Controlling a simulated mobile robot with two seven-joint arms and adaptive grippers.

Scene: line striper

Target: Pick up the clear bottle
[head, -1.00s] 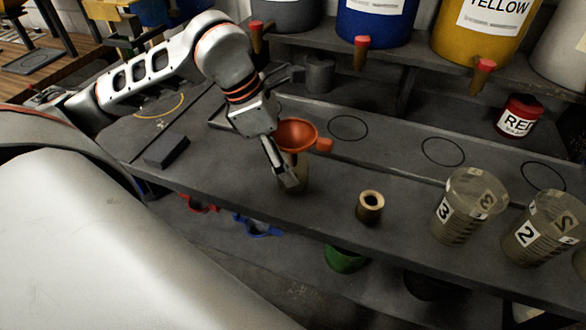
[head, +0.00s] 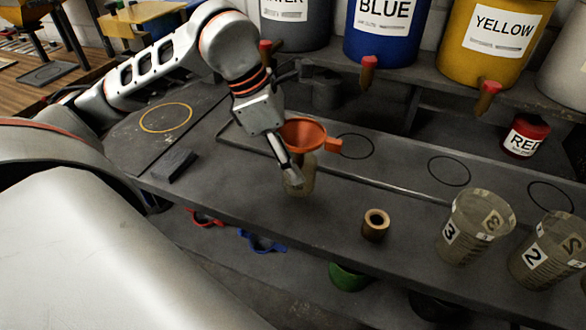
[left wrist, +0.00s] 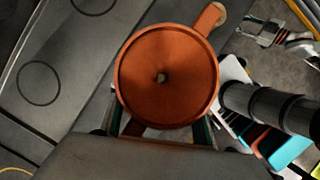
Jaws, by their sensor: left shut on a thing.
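The clear bottle (head: 303,180) is in the head view, a small see-through vessel with an orange funnel (head: 302,132) on top of it. My left gripper (head: 293,178) is shut on the bottle, with its fingers at the bottle's side just below the funnel. In the left wrist view the funnel (left wrist: 165,77) is seen from above and hides the bottle beneath it. I cannot tell whether the bottle's base touches the bench.
A brass-coloured ring (head: 376,224) stands on the grey bench, with cup 3 (head: 470,228) and cup 2 (head: 546,252) to its right. A dark block (head: 174,165) lies to the left. Large paint drums with taps, including the blue one (head: 380,30), line the back shelf.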

